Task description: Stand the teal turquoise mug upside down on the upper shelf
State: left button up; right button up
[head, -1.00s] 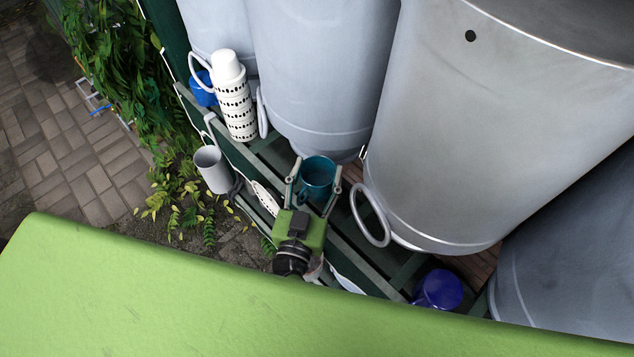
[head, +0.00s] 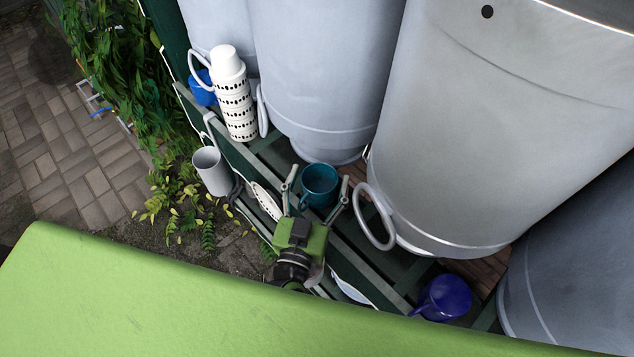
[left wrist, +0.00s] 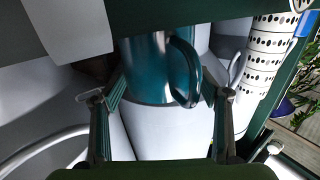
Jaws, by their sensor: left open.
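The teal mug (head: 320,190) stands on the green slatted shelf, its open mouth appearing to face up in the head view. My left gripper (head: 316,186) is open, with one finger on each side of the mug and gaps visible between. In the left wrist view the mug (left wrist: 147,70) is above the fingertips in the picture, its handle toward the right finger; a dark green board cuts off its top in that picture. My left gripper (left wrist: 162,95) shows empty there. My right gripper is not in view.
Large grey milk churns (head: 320,75) stand close behind the mug; a churn's ring handle (head: 373,216) is right of my gripper. A stack of white cups (head: 235,100), a grey mug (head: 211,172) and a dark blue mug (head: 444,298) are nearby. Green slats (head: 375,258) run along the shelf.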

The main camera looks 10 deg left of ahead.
pick_arm(q)
jog(key=shift+f+b, duration=0.3)
jog(key=shift+b, duration=0.25)
jog(key=s+b, duration=0.2)
jog(key=s, duration=1.1)
jog(key=shift+s+a+r, duration=0.2)
jog(key=shift+s+a, duration=0.15)
jog(key=shift+s, duration=0.05)
